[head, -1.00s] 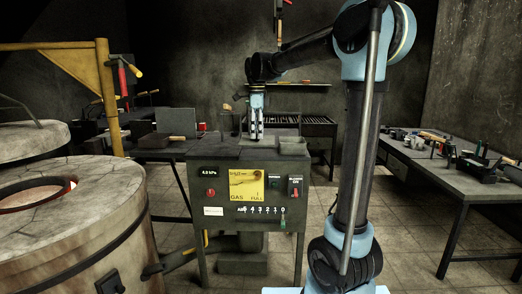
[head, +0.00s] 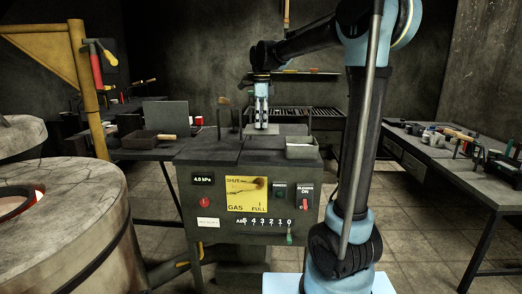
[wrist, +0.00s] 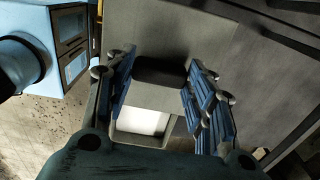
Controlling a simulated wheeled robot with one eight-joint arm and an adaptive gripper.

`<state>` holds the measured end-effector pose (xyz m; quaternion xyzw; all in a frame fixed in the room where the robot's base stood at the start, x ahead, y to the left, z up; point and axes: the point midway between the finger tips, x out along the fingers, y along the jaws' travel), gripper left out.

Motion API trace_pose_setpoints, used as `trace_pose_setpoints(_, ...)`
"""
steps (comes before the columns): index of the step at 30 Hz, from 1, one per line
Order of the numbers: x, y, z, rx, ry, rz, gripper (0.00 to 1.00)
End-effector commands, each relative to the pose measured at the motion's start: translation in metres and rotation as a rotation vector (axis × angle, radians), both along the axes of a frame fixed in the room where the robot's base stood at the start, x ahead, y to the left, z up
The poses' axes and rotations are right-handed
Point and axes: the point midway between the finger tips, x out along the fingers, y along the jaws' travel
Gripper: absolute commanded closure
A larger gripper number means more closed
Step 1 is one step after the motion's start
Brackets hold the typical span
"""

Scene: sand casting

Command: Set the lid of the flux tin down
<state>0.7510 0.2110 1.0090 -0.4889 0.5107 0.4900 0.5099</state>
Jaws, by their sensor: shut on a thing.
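My gripper (head: 262,124) is over the back part of the grey cabinet top. In the wrist view its two blue fingers (wrist: 162,88) are closed on a dark block, which looks like the handle of the flux tin lid (wrist: 160,70). A pale grey flat part, seemingly the lid (head: 262,131), shows below the fingers in the head view. I cannot tell whether it touches the cabinet top. The open flux tin (head: 301,149), a grey box with pale contents, stands to the right and nearer; its white inside (wrist: 142,120) shows below the fingers in the wrist view.
The cabinet (head: 250,200) has a gas panel and switches on its front. A round furnace (head: 75,215) stands at left. A dark tray (head: 138,140) and red cup (head: 198,121) are on the table behind. The right bench (head: 470,165) holds several tools. The cabinet's front left top is clear.

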Motion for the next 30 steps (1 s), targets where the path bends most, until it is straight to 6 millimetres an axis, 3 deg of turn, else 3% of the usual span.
trace_pose_setpoints(6,-0.001,0.004,-0.036,0.000,0.000,0.005,0.77)
trace_pose_setpoints(16,-0.002,0.007,-0.061,0.000,0.000,0.010,0.77)
trace_pose_setpoints(22,-0.002,0.008,-0.087,0.000,0.000,0.010,0.77)
trace_pose_setpoints(30,-0.002,0.007,-0.093,0.000,0.000,0.010,0.77)
